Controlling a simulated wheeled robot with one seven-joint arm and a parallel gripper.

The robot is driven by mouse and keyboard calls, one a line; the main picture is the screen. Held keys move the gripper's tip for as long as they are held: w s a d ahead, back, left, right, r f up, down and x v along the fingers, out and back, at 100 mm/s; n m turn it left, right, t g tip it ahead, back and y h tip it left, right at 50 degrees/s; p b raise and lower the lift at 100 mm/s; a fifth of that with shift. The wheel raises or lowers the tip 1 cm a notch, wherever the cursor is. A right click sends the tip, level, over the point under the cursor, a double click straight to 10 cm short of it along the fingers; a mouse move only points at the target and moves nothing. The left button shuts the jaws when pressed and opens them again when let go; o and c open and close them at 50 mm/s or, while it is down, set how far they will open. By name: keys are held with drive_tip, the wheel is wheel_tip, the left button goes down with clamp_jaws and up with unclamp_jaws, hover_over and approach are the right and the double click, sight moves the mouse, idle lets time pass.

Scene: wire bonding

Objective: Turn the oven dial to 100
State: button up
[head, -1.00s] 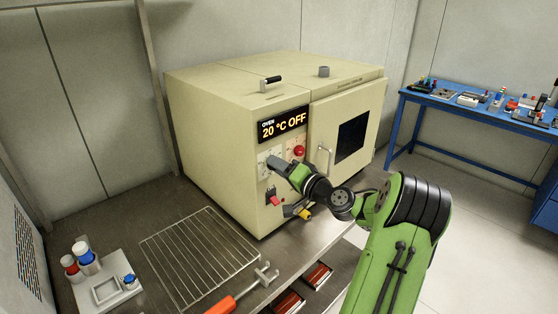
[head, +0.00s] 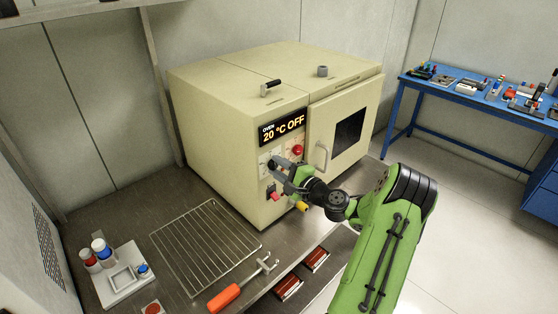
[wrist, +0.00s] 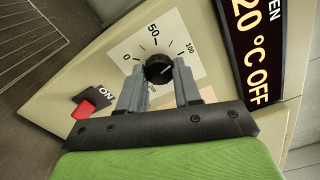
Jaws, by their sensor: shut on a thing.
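The oven dial (wrist: 158,69) is a round black knob on a white scale plate marked 0, 50 and 100. It sits between the two grey fingers of my gripper (wrist: 159,75), which is shut on it. A pale mark on the knob seems to point up and right, toward the 100 side, but it is small. In the head view my gripper (head: 279,169) is at the front panel of the cream oven (head: 225,130). The oven display (head: 283,128) reads 20 °C OFF.
A red switch (wrist: 83,109) marked ON is beside the dial plate. A red button (head: 297,150) is under the display, and the oven door is closed. A wire rack (head: 205,245) and an orange-handled tool (head: 225,297) lie on the steel bench in front.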

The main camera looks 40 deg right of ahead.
drive_tip(key=shift+m+p, duration=0.8)
drive_tip(key=shift+m, duration=0.2)
drive_tip(key=shift+f, duration=0.1)
drive_tip(key=o, duration=1)
drive_tip(key=shift+o, duration=0.2)
drive_tip(key=shift+s, duration=0.1)
drive_tip(key=s+b, duration=0.1)
drive_tip(key=s, duration=1.4)
drive_tip(key=shift+s+d, duration=0.2)
drive_tip(key=shift+s, duration=0.1)
